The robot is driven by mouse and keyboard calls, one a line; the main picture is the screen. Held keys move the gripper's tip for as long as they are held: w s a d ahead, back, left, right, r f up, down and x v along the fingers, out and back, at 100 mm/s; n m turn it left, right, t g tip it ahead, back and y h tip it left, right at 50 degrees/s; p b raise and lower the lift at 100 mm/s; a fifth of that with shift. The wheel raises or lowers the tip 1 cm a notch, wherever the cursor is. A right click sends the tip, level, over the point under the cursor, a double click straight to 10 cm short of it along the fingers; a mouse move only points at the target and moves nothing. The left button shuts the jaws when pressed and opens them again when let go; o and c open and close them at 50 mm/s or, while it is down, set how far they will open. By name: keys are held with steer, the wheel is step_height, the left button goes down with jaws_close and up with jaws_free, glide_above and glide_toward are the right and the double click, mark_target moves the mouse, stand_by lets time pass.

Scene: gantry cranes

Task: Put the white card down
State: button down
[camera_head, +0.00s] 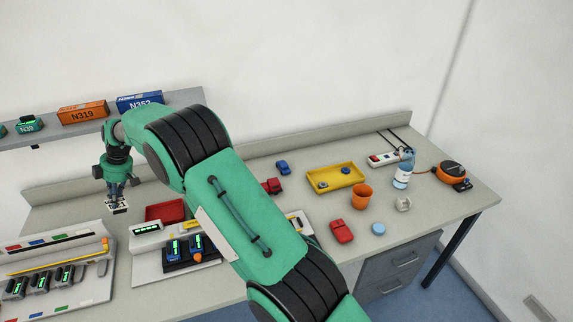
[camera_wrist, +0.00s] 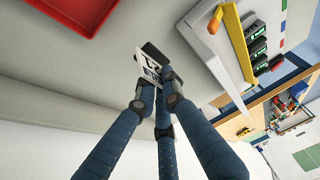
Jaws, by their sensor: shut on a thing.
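My gripper (camera_head: 116,192) is at the far left in the head view, pointing down over the worktop. Its blue fingers (camera_wrist: 162,92) show in the wrist view, shut on the white card. The white card (camera_head: 118,209) sits just below the fingertips. In the wrist view the card (camera_wrist: 149,63) shows dark markings and sticks out past the fingertips, tilted. Part of it is hidden by the fingers. I cannot tell whether the card touches the worktop.
A red tray (camera_head: 166,210) lies right of my gripper; it also shows in the wrist view (camera_wrist: 80,12). A sloped white panel with dark devices (camera_head: 50,272) stands in front. A shelf with orange (camera_head: 83,113) and blue boxes (camera_head: 140,103) is behind. The worktop (camera_wrist: 85,72) around the card is bare.

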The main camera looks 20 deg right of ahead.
steer(key=w+d+f+m+t+h+p, duration=0.15)
steer(key=w+d+m, duration=0.35)
steer(key=d, duration=1.4)
steer(key=w+d+f+m+t+h+p, duration=0.1)
steer(key=w+d+m+t+p, duration=0.35)
steer(key=d, duration=1.35)
steer(key=s+d+m+h+p, duration=0.1)
steer(key=s+d+m, duration=0.3)
steer(key=d, duration=0.9)
steer(key=s+d+f+m+g+h+p, duration=0.1)
steer(key=s+d+m, duration=0.3)
steer(key=d, duration=0.9)
steer(key=s+d+f+m+g+h, duration=0.1)
steer(key=s+d+m, duration=0.3)
steer(key=d, duration=0.9)
steer(key=shift+s+d+f+m+h+p, duration=0.1)
steer(key=shift+s+d+m+h+p, duration=0.2)
steer(key=shift+m+p, duration=0.15)
steer(key=shift+w, duration=0.15)
steer(key=w+d, duration=0.1)
steer(key=w, duration=0.4)
steer(key=w+d+f, duration=0.1)
steer(key=w, duration=0.4)
steer(key=w+d, duration=0.2)
steer(key=w, duration=0.3)
steer(key=shift+w+f, duration=0.1)
steer(key=shift+f, duration=0.1)
steer(key=shift+f, duration=1.8)
steer(key=shift+f, duration=0.1)
